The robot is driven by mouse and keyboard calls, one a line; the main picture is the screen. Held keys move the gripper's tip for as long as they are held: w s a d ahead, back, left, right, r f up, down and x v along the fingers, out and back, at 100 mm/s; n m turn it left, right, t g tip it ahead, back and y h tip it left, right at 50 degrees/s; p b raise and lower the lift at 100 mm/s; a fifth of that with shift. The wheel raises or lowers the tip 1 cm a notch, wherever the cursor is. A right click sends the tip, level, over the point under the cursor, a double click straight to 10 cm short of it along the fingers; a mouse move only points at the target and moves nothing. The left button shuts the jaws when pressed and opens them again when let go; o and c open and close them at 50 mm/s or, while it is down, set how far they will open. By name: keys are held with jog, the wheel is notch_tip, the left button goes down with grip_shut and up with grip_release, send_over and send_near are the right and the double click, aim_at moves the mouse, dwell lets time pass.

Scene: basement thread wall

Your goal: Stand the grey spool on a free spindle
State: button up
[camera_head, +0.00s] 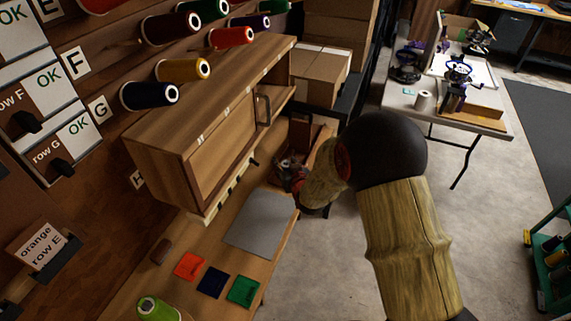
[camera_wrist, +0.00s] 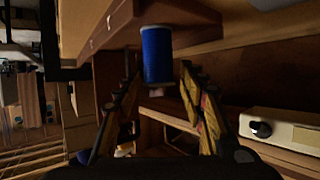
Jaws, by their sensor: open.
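A pale grey-white spool (camera_head: 423,101) stands on the far table at the right in the head view; I cannot tell for certain that it is the grey spool. Full spools sit on wall spindles, among them a navy one (camera_head: 149,95) and a yellow one (camera_head: 183,69). I cannot make out a clearly free spindle. My gripper (camera_head: 291,174) is small and dark beyond the wooden cabinet, far from the pale spool. In the wrist view my gripper (camera_wrist: 158,88) is open, with a blue spool (camera_wrist: 157,55) seen between its fingertips; contact cannot be told.
The wooden cabinet (camera_head: 205,140) juts from the wall beside my arm. Cardboard boxes (camera_head: 320,75) are stacked behind. Floor is clear before the far table (camera_head: 490,122).

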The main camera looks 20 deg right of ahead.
dwell(0.3)
jog(key=v, duration=1.2)
jog(key=s+r+g, duration=0.3)
jog(key=s+r, duration=0.5)
jog(key=r, duration=0.3)
jog(key=s+r+g, duration=0.1)
jog(key=s+r, duration=0.1)
jog(key=s, duration=0.5)
jog(key=s+r+g+p, duration=0.1)
jog(key=s+r+g, duration=0.1)
jog(key=s, duration=0.5)
jog(key=s+r+g, duration=0.1)
jog(key=s+r, duration=0.2)
jog(key=s, duration=0.5)
jog(key=shift+a+r+g+p, duration=0.15)
jog(key=shift+r+g+p, duration=0.2)
jog(key=shift+g+p, duration=0.05)
jog(key=shift+w, duration=0.1)
jog(key=shift+c, duration=0.7)
